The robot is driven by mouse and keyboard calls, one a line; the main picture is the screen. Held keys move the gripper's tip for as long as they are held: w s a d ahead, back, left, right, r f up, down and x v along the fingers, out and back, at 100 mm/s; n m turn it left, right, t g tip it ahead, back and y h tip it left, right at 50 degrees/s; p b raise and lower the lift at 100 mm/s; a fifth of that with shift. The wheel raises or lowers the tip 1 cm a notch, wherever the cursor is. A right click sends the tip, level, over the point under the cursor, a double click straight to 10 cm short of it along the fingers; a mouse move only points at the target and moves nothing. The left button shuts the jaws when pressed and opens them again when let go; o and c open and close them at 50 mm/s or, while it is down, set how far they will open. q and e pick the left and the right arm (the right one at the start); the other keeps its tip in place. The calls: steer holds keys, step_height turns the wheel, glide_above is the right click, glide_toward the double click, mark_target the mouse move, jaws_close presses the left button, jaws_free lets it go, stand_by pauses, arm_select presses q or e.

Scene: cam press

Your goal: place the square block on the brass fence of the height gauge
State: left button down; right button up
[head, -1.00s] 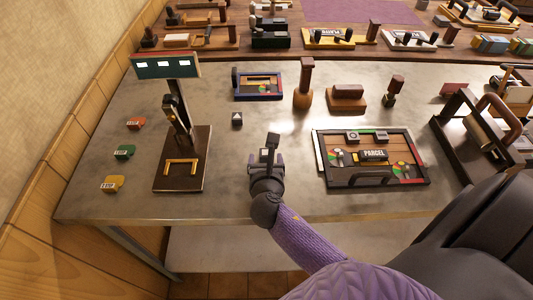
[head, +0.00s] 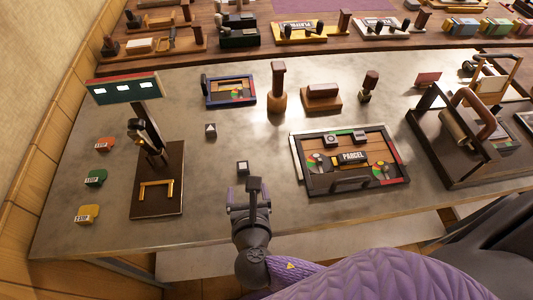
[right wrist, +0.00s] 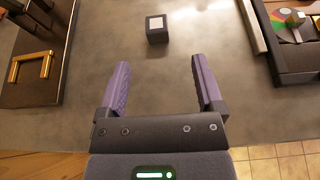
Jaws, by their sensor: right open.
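The square block (head: 242,167) is a small dark cube with a white square on top. It lies on the grey bench, and it also shows in the right wrist view (right wrist: 156,28). My right gripper (head: 252,184) is open and empty, on the near side of the block. In the right wrist view the block sits beyond the spread purple fingers (right wrist: 158,64), apart from them. The height gauge (head: 160,150) stands to the left, with its brass fence (head: 155,183) on a dark base. The fence also shows in the right wrist view (right wrist: 32,66). My left gripper is not in view.
A similar block with a triangle (head: 210,129) lies farther back. The parcel board (head: 350,160) is to the right of my gripper. Red, green and yellow tags (head: 88,214) lie left of the gauge. Bare bench lies between block and gauge.

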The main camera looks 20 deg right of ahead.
mark_target(243, 166)
steer(key=b+x, duration=0.3)
steer(key=x, duration=0.6)
steer(key=shift+w+a, duration=0.1)
steer(key=shift+a, duration=0.05)
steer(key=shift+w+b, duration=0.3)
jaws_close()
